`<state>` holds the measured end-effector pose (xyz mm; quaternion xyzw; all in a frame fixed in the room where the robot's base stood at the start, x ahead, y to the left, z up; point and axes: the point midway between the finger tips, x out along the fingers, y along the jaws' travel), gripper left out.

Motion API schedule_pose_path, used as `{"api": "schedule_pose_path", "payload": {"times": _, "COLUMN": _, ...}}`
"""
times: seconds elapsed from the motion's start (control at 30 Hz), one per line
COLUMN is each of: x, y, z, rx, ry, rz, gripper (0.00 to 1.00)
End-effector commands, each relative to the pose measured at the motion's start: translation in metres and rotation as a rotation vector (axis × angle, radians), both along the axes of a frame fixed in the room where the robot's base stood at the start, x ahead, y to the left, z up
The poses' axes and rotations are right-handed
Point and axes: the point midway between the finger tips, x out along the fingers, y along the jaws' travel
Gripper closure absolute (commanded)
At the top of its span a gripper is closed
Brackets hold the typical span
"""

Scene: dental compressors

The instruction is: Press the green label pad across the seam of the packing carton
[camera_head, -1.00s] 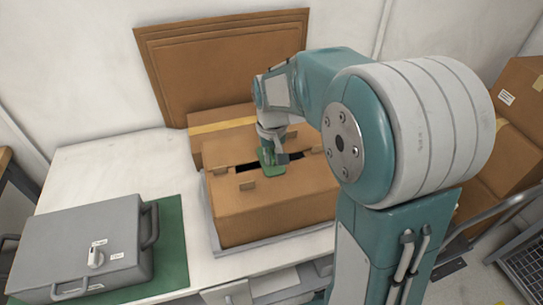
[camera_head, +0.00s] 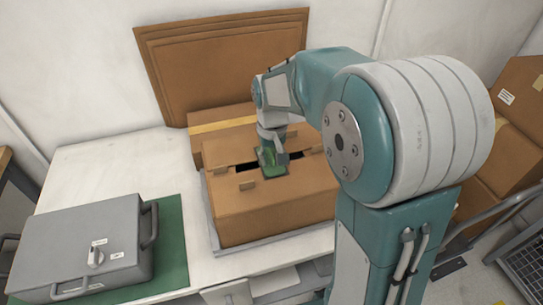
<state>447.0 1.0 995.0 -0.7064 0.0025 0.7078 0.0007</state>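The packing carton (camera_head: 288,206) sits on a light grey tray on the white bench, with a dark slot along the seam in its top and small cardboard tabs beside it. The green label pad (camera_head: 273,165) is at the middle of the seam, spanning the dark slot, slightly tilted in the picture. My gripper (camera_head: 274,156) is directly over the pad, pointing down, and overlaps its upper part. I cannot tell whether the fingers grip the pad, or whether the pad touches the carton. My arm comes in from the right.
A grey case (camera_head: 85,250) with a dial and handles rests on a green mat (camera_head: 173,242) at the left. A taped carton (camera_head: 215,127) and upright cardboard sheets (camera_head: 220,60) stand behind. More boxes (camera_head: 520,100) are at the right. The bench's back left is clear.

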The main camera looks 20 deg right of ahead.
Motion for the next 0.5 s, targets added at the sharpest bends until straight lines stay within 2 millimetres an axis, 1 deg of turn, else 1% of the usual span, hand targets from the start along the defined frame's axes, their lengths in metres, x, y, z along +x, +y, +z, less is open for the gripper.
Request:
{"api": "schedule_pose_path", "payload": {"times": 0.23, "x": 0.000, "y": 0.000, "z": 0.000, "rx": 0.000, "ry": 0.000, "rz": 0.000, "gripper": 0.51}}
{"api": "schedule_pose_path", "payload": {"times": 0.33, "x": 0.001, "y": 0.000, "z": 0.004, "rx": 0.000, "ry": -0.002, "rz": 0.000, "gripper": 0.51}}
{"api": "schedule_pose_path", "payload": {"times": 0.43, "x": 0.001, "y": 0.000, "z": 0.017, "rx": 0.000, "ry": -0.005, "rz": 0.000, "gripper": 0.51}}
{"api": "schedule_pose_path", "payload": {"times": 0.5, "x": 0.001, "y": 0.000, "z": 0.031, "rx": 0.000, "ry": -0.006, "rz": 0.000, "gripper": 0.51}}
